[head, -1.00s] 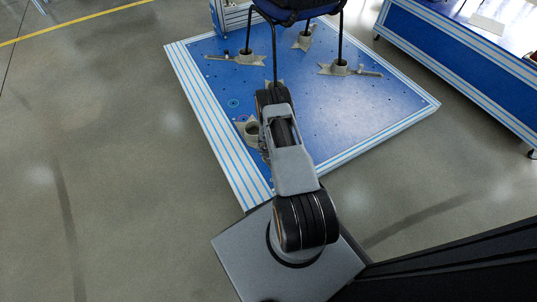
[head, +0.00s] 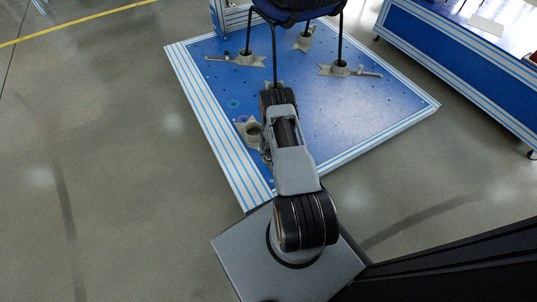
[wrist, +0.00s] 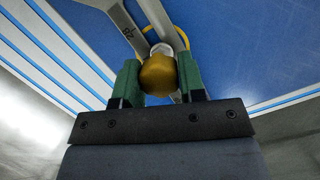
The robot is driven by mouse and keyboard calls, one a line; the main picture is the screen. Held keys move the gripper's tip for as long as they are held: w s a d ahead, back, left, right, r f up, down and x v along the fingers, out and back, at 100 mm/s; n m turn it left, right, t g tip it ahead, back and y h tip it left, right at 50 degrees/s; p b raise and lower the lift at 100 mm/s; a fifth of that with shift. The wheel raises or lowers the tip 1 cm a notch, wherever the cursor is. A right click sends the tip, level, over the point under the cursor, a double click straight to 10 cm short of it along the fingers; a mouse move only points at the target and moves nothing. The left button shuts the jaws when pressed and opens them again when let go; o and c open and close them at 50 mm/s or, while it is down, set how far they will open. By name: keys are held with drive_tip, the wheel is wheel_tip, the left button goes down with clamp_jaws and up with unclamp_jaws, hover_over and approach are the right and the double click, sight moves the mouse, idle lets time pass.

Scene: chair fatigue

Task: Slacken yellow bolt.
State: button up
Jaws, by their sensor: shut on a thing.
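The yellow bolt (wrist: 158,76) shows in the wrist view as a rounded yellow head on a pale shank. My gripper (wrist: 158,82) has its two green fingers on either side of the head, shut on it. A grey metal clamp piece (wrist: 118,18) lies just beyond the bolt. In the head view my arm covers the gripper and the bolt. A clamp with a round cup (head: 252,132) shows beside my arm at the near left part of the blue platform.
The blue platform (head: 330,110) has striped aluminium edges. A chair (head: 292,12) stands on it with its legs in cup clamps (head: 340,68). A blue bench (head: 470,60) is at the right. The grey floor at the left is clear.

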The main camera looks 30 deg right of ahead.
idle(0.4)
drive_tip(key=shift+n+y+b, duration=0.3)
drive_tip(key=shift+n+y, duration=0.2)
drive_tip(key=shift+n, duration=1.6)
drive_tip(key=shift+f+n+y+b, duration=0.1)
drive_tip(key=shift+n+y+b, duration=0.3)
drive_tip(key=shift+n, duration=1.7)
drive_tip(key=n+b, duration=0.2)
drive_tip(key=shift+d+n+y, duration=0.1)
drive_tip(key=shift+n+y, duration=0.2)
drive_tip(key=shift+y, duration=0.1)
drive_tip(key=shift+n, duration=0.7)
